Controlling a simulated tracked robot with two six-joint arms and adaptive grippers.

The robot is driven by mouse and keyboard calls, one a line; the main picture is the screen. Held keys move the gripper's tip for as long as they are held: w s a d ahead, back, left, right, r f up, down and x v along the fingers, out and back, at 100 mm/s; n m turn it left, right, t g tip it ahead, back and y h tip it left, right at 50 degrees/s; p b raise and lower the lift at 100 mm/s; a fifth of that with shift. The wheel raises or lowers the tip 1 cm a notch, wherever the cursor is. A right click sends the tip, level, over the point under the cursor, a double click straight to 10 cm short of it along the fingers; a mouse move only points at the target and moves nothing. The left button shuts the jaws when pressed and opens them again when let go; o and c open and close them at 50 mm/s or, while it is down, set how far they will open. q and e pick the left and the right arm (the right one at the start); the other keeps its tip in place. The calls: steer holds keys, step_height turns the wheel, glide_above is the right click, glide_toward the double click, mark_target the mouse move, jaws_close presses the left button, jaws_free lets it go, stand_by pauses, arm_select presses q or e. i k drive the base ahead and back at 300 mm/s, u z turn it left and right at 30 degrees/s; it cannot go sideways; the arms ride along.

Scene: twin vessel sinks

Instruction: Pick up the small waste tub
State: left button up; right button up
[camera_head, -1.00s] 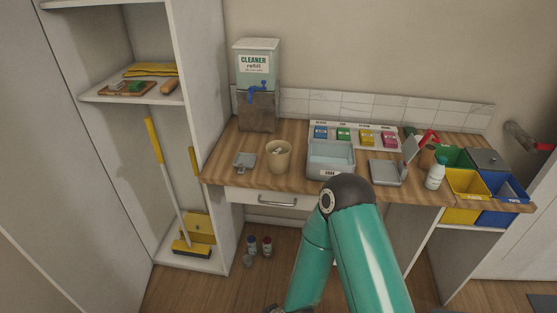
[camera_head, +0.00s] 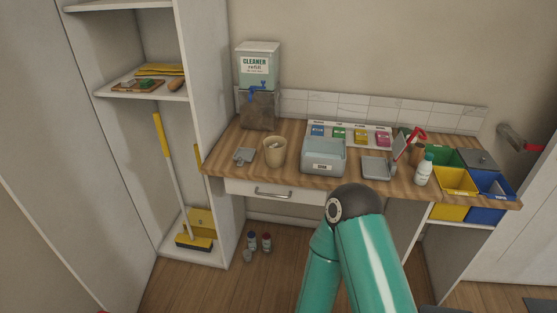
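A beige round tub (camera_head: 275,152), likely the small waste tub, stands upright on the wooden counter (camera_head: 222,162), left of the grey basin. Something small shows inside it, too small to make out. Nothing of mine touches it. One of my teal arms rises from the bottom centre with its dark joint in front of the counter's edge. Neither gripper shows.
Right are a grey basin (camera_head: 323,165), a white bottle (camera_head: 424,172) and coloured bins (camera_head: 456,180). Small bottles (camera_head: 259,241) stand on the floor.

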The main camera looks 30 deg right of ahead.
mark_target(275, 158)
steer(key=u, duration=0.25)
steer(key=k, duration=0.15)
steer(key=u, duration=0.45)
steer(key=i, duration=1.3)
steer(key=z, duration=2.05)
